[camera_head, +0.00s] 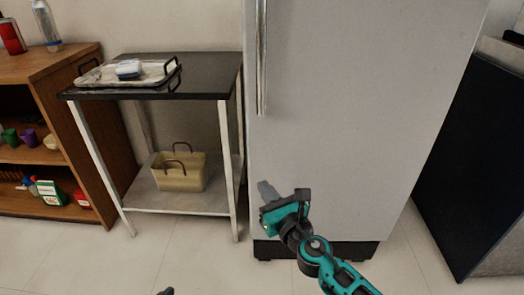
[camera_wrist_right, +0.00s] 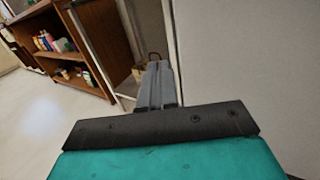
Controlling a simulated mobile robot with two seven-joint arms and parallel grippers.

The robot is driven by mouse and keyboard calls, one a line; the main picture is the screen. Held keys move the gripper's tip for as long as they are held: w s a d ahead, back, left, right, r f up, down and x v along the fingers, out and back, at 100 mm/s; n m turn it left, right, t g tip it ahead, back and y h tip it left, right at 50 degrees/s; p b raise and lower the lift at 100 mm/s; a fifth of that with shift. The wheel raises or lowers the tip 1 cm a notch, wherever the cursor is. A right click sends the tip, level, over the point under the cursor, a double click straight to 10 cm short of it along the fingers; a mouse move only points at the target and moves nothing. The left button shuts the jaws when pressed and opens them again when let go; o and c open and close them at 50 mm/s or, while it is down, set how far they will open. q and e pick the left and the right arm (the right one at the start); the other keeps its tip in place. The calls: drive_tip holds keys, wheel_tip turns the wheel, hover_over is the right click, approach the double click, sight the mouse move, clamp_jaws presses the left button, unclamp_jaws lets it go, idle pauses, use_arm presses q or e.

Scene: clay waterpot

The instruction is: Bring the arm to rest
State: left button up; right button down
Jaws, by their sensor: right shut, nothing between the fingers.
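My right gripper (camera_head: 266,190) is teal and black, in front of the lower part of the white refrigerator in the head view. Its two grey fingers lie together with nothing between them. They also show together in the right wrist view (camera_wrist_right: 158,85), pointing toward the side table and its lower shelf. A small dark tip at the bottom edge of the head view, left of middle, may be part of my left gripper; its fingers cannot be made out.
The refrigerator (camera_head: 340,110) stands close behind my right gripper. A black-topped side table (camera_head: 205,80) holds a tray (camera_head: 90,80); a beige basket (camera_head: 180,178) sits on its lower shelf. A wooden shelf unit (camera_head: 60,75) stands left. Floor in front is clear.

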drive_tip(key=s+d+f+n+g+h, duration=0.2)
drive_tip(key=s+d+f+n, duration=0.15)
drive_tip(key=s+n, duration=0.6)
drive_tip(key=s+d+f+n+g+h, duration=0.15)
drive_tip(key=s+d+n, duration=0.4)
drive_tip(key=n, duration=0.75)
drive_tip(key=s+d+f+n+g+h, duration=0.1)
drive_tip(key=s+d+f+n+g, duration=0.2)
drive_tip(key=s+n, duration=0.65)
use_arm(q)
drive_tip(key=s+a+r+y+p, duration=0.1)
drive_tip(key=a+r+p, duration=0.3)
drive_tip(key=r+p, duration=0.9)
drive_tip(key=s+p, duration=0.1)
drive_tip(key=p, duration=0.5)
use_arm(e)
drive_tip(key=d+r+n+t+h, duration=0.1)
drive_tip(key=d+r, duration=0.3)
drive_tip(key=r, duration=0.8)
drive_tip(key=shift+r, duration=0.2)
drive_tip(key=shift+w, duration=0.1)
